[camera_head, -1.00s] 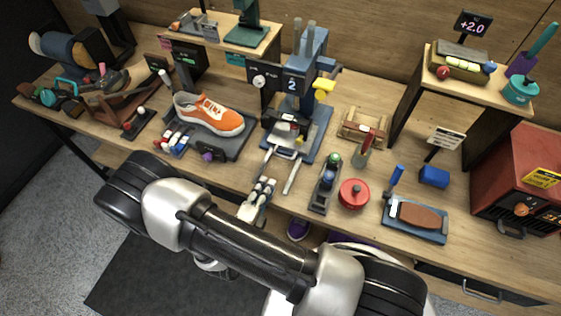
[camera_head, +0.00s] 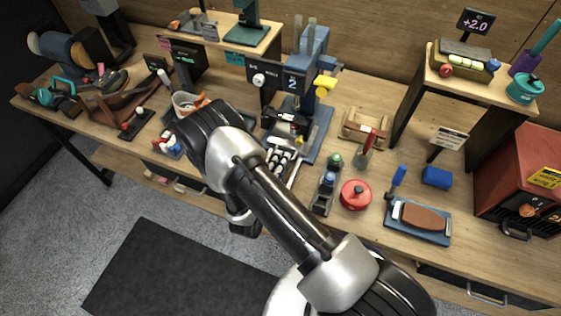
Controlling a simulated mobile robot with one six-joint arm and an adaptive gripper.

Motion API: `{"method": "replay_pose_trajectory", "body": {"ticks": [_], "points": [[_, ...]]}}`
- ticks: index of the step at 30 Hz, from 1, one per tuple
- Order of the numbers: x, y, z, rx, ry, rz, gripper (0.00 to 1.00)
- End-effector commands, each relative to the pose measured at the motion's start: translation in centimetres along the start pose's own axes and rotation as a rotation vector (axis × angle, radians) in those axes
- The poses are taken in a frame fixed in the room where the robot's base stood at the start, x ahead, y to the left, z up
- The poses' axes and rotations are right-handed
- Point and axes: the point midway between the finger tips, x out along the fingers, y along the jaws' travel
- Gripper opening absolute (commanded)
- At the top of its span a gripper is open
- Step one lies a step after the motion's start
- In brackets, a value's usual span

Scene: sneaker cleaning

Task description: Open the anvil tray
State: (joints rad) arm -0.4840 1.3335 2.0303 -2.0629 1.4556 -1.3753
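The blue press (camera_head: 313,62) marked "2" stands at the middle back of the bench. The anvil tray seems to be the dark part low at its front (camera_head: 287,121), above the blue base. A pale rail (camera_head: 295,172) sticks out from the base toward the bench's front edge. My gripper (camera_head: 279,158) is at the front of the press, just below the dark part and beside the rail. My arm hides part of the gripper and the left rail. I cannot tell whether the fingers touch the tray or are closed.
A small bottle rack (camera_head: 325,192) and a red round tin (camera_head: 355,195) stand right of the rail. A blue tray with a brown brush (camera_head: 420,218) lies farther right. The red cabinet (camera_head: 525,180) bounds the right end.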

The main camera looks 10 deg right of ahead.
Motion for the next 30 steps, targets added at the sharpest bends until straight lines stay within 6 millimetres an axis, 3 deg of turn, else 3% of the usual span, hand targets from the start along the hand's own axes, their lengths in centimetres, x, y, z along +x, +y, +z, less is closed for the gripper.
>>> {"method": "replay_pose_trajectory", "body": {"ticks": [10,26,30], "points": [[0.0,0.0,0.0,0.0,0.0,0.0,0.0],[-0.1,0.0,0.0,0.0,0.0,0.0,0.0],[-1.4,0.3,0.2,-0.003,-0.005,0.002,0.0]]}}
